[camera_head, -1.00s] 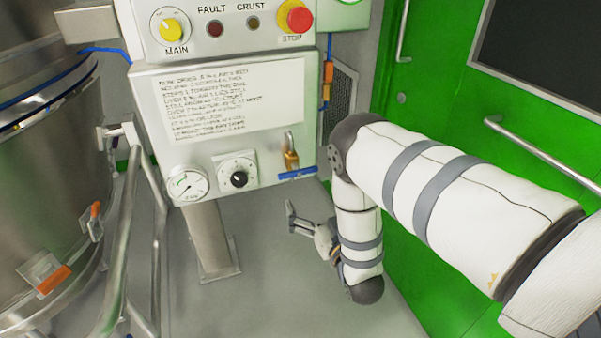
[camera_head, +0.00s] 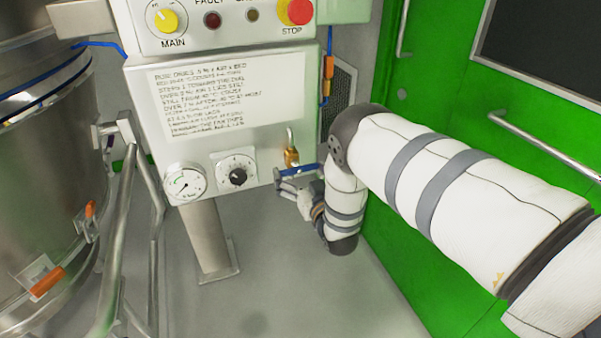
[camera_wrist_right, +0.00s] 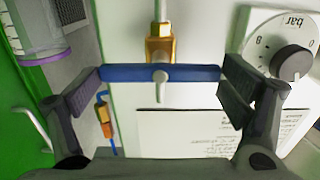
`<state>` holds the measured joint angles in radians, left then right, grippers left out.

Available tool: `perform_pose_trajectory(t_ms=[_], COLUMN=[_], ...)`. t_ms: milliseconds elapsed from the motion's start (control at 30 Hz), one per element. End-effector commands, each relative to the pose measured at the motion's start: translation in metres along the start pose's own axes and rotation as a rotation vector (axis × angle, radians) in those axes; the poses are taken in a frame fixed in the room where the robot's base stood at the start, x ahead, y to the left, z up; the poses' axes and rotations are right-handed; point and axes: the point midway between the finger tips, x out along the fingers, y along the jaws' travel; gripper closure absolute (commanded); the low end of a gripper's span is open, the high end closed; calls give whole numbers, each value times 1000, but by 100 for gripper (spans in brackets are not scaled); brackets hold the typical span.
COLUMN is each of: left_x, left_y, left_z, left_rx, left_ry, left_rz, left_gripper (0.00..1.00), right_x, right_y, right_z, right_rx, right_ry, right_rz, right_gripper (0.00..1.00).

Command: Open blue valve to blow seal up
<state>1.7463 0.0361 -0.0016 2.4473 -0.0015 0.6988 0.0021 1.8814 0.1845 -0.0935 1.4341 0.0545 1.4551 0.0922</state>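The blue valve handle (camera_head: 303,168) sits on a brass valve body (camera_head: 291,156) at the lower right of the white control panel. In the right wrist view the blue handle (camera_wrist_right: 190,73) lies crosswise under the brass body (camera_wrist_right: 160,48). My right gripper (camera_head: 281,182) is at the valve, just below the handle in the head view. In the right wrist view the right gripper (camera_wrist_right: 162,84) is open, with one finger near each end of the handle. I cannot tell whether the fingers touch it. My left gripper is not in view.
A pressure gauge (camera_head: 185,184) and a black regulator knob (camera_head: 238,176) are left of the valve. An instruction sheet (camera_head: 205,95) is above. A steel vessel (camera_head: 45,190) and rails stand at left. A green wall (camera_head: 430,120) is at right.

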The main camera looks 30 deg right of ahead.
Motion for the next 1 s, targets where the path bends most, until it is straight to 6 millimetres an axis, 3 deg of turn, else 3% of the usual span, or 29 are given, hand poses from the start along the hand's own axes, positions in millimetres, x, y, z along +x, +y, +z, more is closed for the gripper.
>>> perform_pose_trajectory(t_ms=[467, 1000], left_x=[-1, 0], left_y=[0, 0], left_z=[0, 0], left_rx=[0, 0], left_ry=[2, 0], left_rz=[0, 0], left_gripper=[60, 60], right_x=[0, -1], right_y=[-1, -2], right_z=[0, 2], right_rx=[-133, -632], right_ry=[-1, -2], right_rz=[-2, -4], right_gripper=[36, 36])
